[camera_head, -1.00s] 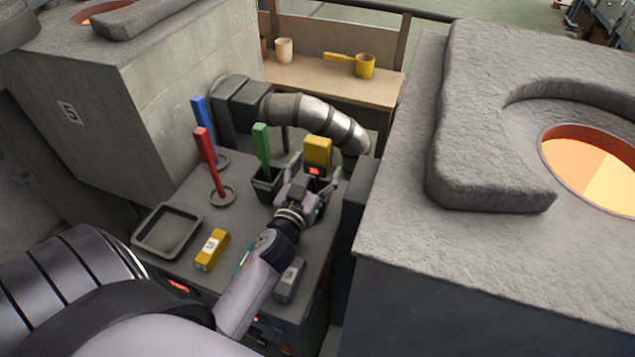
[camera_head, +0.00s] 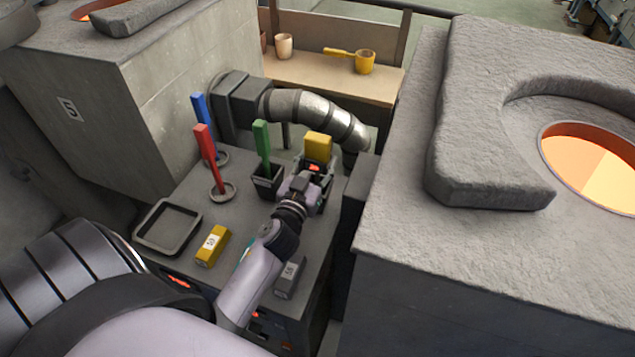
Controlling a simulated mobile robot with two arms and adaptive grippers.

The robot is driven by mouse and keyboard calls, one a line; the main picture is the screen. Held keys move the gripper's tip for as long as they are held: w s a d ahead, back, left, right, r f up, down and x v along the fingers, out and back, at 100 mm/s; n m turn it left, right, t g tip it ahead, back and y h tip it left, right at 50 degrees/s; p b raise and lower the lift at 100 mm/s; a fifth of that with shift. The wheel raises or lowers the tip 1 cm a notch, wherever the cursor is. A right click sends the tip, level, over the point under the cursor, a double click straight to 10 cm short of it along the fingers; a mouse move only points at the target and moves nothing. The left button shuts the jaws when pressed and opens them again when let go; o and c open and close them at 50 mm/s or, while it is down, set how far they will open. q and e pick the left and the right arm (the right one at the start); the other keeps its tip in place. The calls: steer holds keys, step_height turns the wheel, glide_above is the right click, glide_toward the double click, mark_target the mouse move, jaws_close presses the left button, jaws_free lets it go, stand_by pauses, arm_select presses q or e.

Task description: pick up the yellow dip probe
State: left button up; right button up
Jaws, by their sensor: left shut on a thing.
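The yellow dip probe (camera_head: 318,146) stands upright at the back right of the dark bench, its yellow top and a small lit red patch below it showing. Its lower part is hidden behind my gripper. My left gripper (camera_head: 314,176) reaches in from the front and is shut on the probe just below the yellow top. A dark holder seems to be around its foot, but I cannot tell whether the probe is still seated in it. My right gripper is not in view.
A green probe (camera_head: 262,142) stands in a dark holder just left. Red (camera_head: 208,155) and blue (camera_head: 200,112) ones stand in rings. A yellow block (camera_head: 212,246), a grey block (camera_head: 290,277) and an empty tray (camera_head: 146,237) lie nearer. A furnace (camera_head: 480,250) rises on the right.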

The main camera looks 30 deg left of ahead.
arm_select(q)
steer(key=shift+c, duration=1.2)
steer(key=shift+r, duration=0.1)
